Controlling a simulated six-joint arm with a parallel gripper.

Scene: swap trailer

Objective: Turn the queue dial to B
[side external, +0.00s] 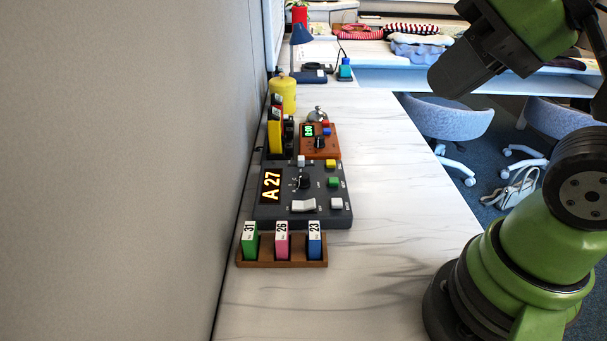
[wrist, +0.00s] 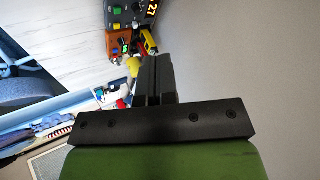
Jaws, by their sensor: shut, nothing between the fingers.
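The grey console (side external: 270,216) lies on the counter against the wall in the side view. Its lit display (side external: 271,186) reads "A 27", and a black dial (side external: 303,183) sits right of the display. The letters around the dial are too small to read. Part of the console shows at the top edge of the wrist view (wrist: 122,16). My gripper (side external: 438,82) is high at the upper right, well apart from the console. In the wrist view its dark fingers (wrist: 155,70) are together and empty.
An orange box (side external: 320,154) with a small display and knob stands behind the console. A yellow canister (side external: 284,95) is farther back. A wooden rack (side external: 268,265) with numbered green, pink and blue cards is in front. The counter right of the console is clear.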

